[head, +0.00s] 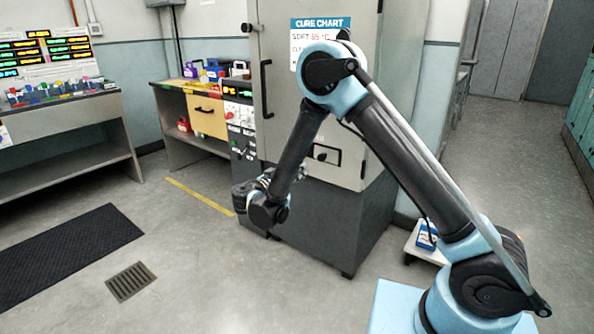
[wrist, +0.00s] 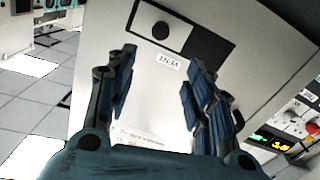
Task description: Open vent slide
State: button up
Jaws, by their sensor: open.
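The vent slide (wrist: 152,22) is a light plate with a round black knob (wrist: 160,31), set in a dark-edged slot on the grey cabinet door. The dark part of the slot (wrist: 208,44) shows to the right of the plate. A label (wrist: 171,63), upside down in the wrist view, sits beside the slot. The slide also shows low on the cabinet in the head view (head: 326,155). My gripper (wrist: 163,72) is open and empty, with the label between its fingertips and the knob beyond them. In the head view my gripper (head: 253,190) is at the cabinet's left front, partly hidden by its wrist.
The tall grey cabinet (head: 285,80) has a long vertical handle (head: 266,89) and a cure chart (head: 305,40). A control panel with displays and knobs (wrist: 285,130) is close on the right in the wrist view. Benches (head: 70,105) line the left; the floor before the cabinet is clear.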

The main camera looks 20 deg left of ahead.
jog(key=shift+v, duration=2.7)
jog(key=shift+d, duration=0.15)
